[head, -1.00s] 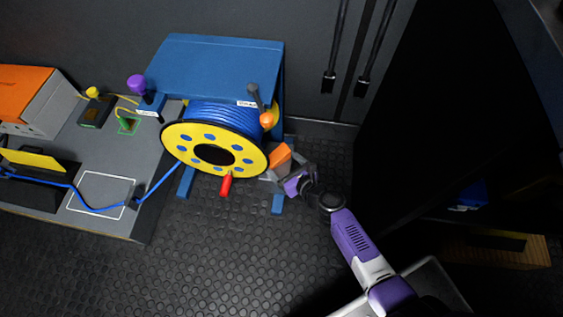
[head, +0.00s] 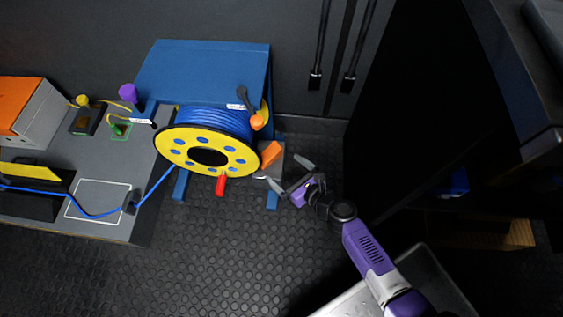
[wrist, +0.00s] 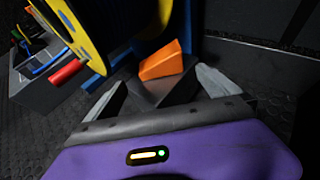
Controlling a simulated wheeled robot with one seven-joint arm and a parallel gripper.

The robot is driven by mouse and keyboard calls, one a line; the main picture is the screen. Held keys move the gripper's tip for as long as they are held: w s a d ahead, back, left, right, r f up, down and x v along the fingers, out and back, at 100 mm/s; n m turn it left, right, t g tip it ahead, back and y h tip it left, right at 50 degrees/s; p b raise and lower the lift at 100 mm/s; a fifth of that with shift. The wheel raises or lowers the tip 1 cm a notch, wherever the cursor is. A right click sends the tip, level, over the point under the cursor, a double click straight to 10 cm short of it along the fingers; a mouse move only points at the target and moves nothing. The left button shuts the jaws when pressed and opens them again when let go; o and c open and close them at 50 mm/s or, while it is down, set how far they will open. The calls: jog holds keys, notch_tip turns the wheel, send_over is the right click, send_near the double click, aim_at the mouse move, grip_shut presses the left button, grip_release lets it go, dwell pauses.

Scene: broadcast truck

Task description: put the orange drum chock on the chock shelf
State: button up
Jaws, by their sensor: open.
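The orange drum chock (head: 271,154) is a wedge at the right side of the yellow-rimmed cable drum (head: 226,162), on a small grey surface (head: 276,172). In the wrist view the orange chock (wrist: 161,62) lies ahead of my gripper, between and beyond the fingers. My gripper (head: 288,172) is open and empty, just right of the chock and apart from it. Its two spread fingers also show in the wrist view (wrist: 160,97). I cannot tell which surface is the chock shelf.
The drum hangs in a blue stand (head: 205,75) with a red handle (head: 220,186) in front. A grey bench (head: 55,213) with a blue cable is at the left. A dark cabinet is at the right. Open studded floor (head: 200,265) lies in front.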

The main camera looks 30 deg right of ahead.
jog(key=shift+s+r, duration=0.1)
jog(key=shift+s, duration=0.15)
jog(key=s+d+r+n+h, duration=0.1)
jog(key=s+r+n, duration=0.3)
jog(key=s+n, duration=0.5)
jog(key=s+r+n+h, duration=0.1)
jog(key=s+r+n, duration=0.3)
jog(key=s+n, duration=0.55)
jog(key=s+a+r+n, duration=0.1)
jog(key=s+r+n, duration=0.4)
jog(key=r+n, duration=0.3)
jog(key=s+a+r+n+t, duration=0.1)
jog(key=s+r+n, duration=0.4)
jog(key=r, duration=0.9)
jog(key=n, duration=0.2)
jog(key=shift+s+r+n+t, duration=0.2)
jog(key=shift+r+n+t, duration=0.1)
jog(key=shift+r+n, duration=0.1)
jog(key=shift+a, duration=0.1)
